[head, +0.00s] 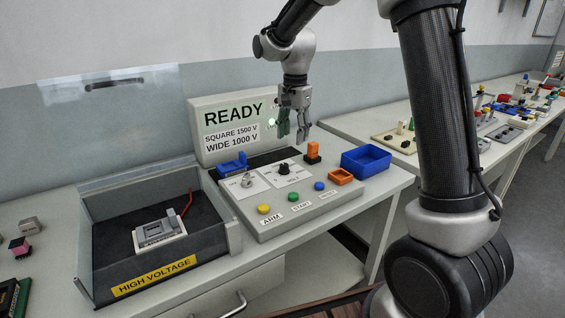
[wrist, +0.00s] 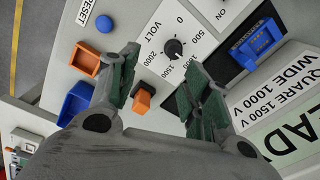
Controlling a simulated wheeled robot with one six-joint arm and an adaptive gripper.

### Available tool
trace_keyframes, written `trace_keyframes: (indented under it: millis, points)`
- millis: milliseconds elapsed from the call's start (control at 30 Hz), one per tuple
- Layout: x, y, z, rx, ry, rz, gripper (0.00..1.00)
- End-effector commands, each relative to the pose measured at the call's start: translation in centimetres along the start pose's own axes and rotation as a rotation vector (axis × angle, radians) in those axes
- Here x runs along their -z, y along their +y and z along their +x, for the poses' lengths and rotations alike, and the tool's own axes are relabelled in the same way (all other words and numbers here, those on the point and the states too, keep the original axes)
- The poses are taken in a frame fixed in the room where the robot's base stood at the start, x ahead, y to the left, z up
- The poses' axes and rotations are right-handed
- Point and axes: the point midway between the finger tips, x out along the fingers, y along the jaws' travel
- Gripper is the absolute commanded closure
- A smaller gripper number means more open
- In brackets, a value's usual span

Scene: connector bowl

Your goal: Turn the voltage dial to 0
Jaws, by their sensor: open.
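The voltage dial (head: 283,168) is a small black knob on a white VOLT plate on the sloped console. In the wrist view the dial (wrist: 173,48) shows the labels 0, 500, 1000, 1500 and 2000 around it. A small pale mark on the knob appears to face the 1000 to 1500 side, but it is too small to read surely. My gripper (head: 294,137) is open and empty above the console, apart from the dial. In the wrist view my gripper's (wrist: 164,62) green-padded fingers lie either side of the dial's line.
An orange block (head: 313,152) stands behind the dial, and a blue connector (head: 232,164) is behind left. A second knob (head: 247,181) is left of the dial. ARM, START and RESET buttons line the front. An orange holder (head: 341,176) and blue bin (head: 366,161) are right.

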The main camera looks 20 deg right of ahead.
Motion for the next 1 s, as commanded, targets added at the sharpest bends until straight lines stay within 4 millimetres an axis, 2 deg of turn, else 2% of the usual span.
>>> trace_keyframes:
  millis: [33,100,200,600,767,1000]
  points:
    - [0.0,-1.3,1.4,-0.015,-0.007,0.031,0.52]
    - [-0.1,-2.4,2.5,-0.026,-0.011,0.066,0.52]
    - [-0.1,-3.2,3.7,-0.035,-0.014,0.096,0.52]
    - [-0.2,-3.1,9.8,-0.037,-0.015,0.103,0.52]
    - [-0.2,-3.0,11.1,-0.036,-0.014,0.102,0.52]
    - [-0.2,-3.0,11.3,-0.035,-0.014,0.102,0.52]
